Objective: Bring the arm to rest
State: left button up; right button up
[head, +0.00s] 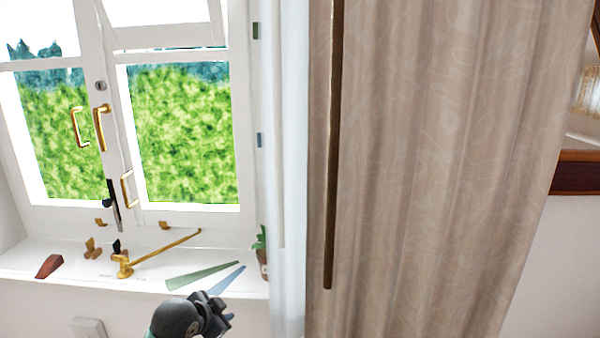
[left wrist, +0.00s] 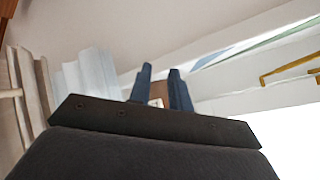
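My left arm comes up from the bottom edge of the head view. Its dark left gripper (head: 229,312) is in front of the window sill (head: 60,262), low and near the sill's right part. In the left wrist view the two blue-grey fingers (left wrist: 160,72) stand apart with a gap between them. A small brown and white patch shows through the gap, and I see nothing gripped. My right gripper is in neither view.
On the sill are a red wedge (head: 49,266), a brass window stay (head: 160,252), a green strip (head: 202,275), a blue strip (head: 227,279) and a potted plant (head: 262,252). A beige curtain (head: 430,170) hangs at the right. The white window (head: 115,120) is behind.

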pick_arm(q)
jog(key=s+a+f+n+g+y, duration=0.1)
jog(key=s+f+n+g, duration=0.15)
jog(key=s+f, duration=0.65)
jog(key=s+a+f+n+g+y, duration=0.1)
jog(key=s+f+n+g, duration=0.3)
jog(key=s, duration=1)
jog(key=s+f+n+y, duration=0.1)
jog(key=s+f+n, duration=0.1)
jog(key=s+f, duration=0.75)
jog(key=s+d+f, duration=0.1)
jog(key=s+f, duration=0.1)
jog(key=f, duration=1.1)
jog(key=s+d+f+g, duration=0.1)
jog(key=s+f, duration=0.1)
jog(key=f, duration=1.1)
jog(key=s+d+f+g, duration=0.1)
jog(key=s+f, duration=0.2)
jog(key=f, duration=1)
jog(key=shift+f, duration=0.25)
